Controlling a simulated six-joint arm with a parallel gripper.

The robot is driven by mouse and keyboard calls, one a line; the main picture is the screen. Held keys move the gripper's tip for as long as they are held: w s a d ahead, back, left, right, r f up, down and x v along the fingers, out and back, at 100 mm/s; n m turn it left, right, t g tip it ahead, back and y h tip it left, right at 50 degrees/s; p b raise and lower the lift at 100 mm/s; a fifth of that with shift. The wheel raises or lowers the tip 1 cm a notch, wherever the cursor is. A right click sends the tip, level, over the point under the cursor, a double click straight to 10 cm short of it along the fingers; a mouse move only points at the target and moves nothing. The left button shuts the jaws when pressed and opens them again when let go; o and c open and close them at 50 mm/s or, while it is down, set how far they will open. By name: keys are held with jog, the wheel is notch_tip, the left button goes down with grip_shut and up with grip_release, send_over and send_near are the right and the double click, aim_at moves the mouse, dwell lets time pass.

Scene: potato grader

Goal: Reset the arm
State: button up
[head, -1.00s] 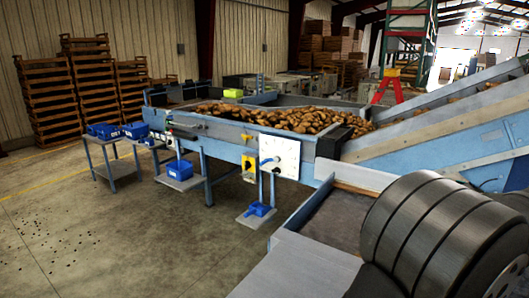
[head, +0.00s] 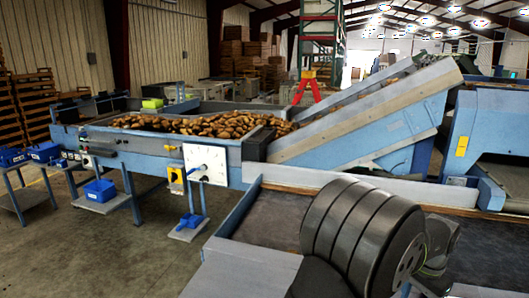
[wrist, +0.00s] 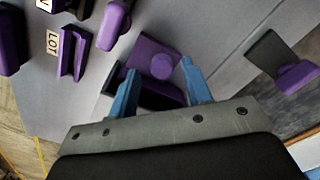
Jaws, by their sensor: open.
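My gripper (wrist: 158,70) shows in the wrist view with its two blue fingers spread apart. It is open. I cannot tell how far the fingers are above these pieces, and I see nothing gripped. My gripper does not show in the head view.
Beside it are a purple holder (wrist: 72,52) near a "LOT" label (wrist: 53,43) and a dark and purple piece (wrist: 285,62).

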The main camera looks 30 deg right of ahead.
jog(key=shift+f, duration=0.2)
notch_tip(320, 180, up, 17)
notch_tip(320, 180, down, 16)
jog(key=shift+f, duration=0.15)
jog(key=w+a, duration=0.9)
jog(key=shift+w+a, duration=0.4)
notch_tip(320, 180, up, 16)
jog(key=s+d+m, duration=0.1)
jog(key=d+m, duration=0.1)
jog(key=shift+s+r, duration=0.2)
jog(key=shift+s, duration=0.05)
